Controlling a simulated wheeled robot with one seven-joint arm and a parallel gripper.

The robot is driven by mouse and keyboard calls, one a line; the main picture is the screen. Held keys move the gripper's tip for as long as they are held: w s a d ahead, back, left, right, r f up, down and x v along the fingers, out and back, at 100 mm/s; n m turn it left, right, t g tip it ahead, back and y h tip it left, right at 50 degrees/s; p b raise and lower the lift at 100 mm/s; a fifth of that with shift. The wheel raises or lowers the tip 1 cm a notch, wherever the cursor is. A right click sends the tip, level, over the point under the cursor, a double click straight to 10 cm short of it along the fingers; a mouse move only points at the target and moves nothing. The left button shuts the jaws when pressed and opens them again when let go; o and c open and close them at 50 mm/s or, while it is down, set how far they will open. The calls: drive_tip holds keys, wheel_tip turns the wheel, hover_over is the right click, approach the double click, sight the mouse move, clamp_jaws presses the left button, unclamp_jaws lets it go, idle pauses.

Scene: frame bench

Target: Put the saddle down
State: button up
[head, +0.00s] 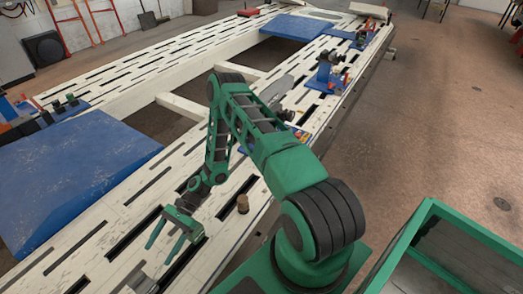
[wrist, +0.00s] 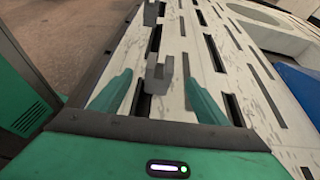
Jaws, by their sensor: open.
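A small grey U-shaped block (wrist: 160,74), which looks like the saddle, is on the slotted white bench in the wrist view. It lies between and slightly ahead of my fingertips, with a gap on each side. My gripper (head: 165,247) is open and low over the near end of the bench in the head view. Its two green fingers also show in the wrist view (wrist: 158,88), touching nothing that I can see. A grey piece (head: 141,284) at the bottom edge of the head view is partly cut off; I cannot tell if it is the same block.
The slotted white bench (head: 192,143) has long dark slots. A second grey part (wrist: 151,12) is farther along it in the wrist view. A large blue plate (head: 70,175) is at left; blue fixtures (head: 325,75) stand farther back.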

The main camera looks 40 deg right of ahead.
drive_tip(key=s+d+r+n+t+h, duration=0.15)
drive_tip(key=d+r+n+h, duration=0.7)
drive_tip(key=d+r, duration=1.8)
drive_tip(key=s+d+r+t+h, duration=0.1)
drive_tip(key=s+d+r+h, duration=0.1)
drive_tip(key=s+d+r, duration=0.3)
drive_tip(key=s+d+r+t+h, duration=0.1)
drive_tip(key=s+d+r, duration=0.3)
drive_tip(key=s+r, duration=0.8)
drive_tip(key=s+h, duration=0.1)
drive_tip(key=s, duration=0.5)
drive_tip(key=shift+d, duration=0.4)
drive_tip(key=shift+w, duration=0.1)
drive_tip(key=shift+w+f, duration=0.25)
drive_tip(key=shift+w, duration=0.35)
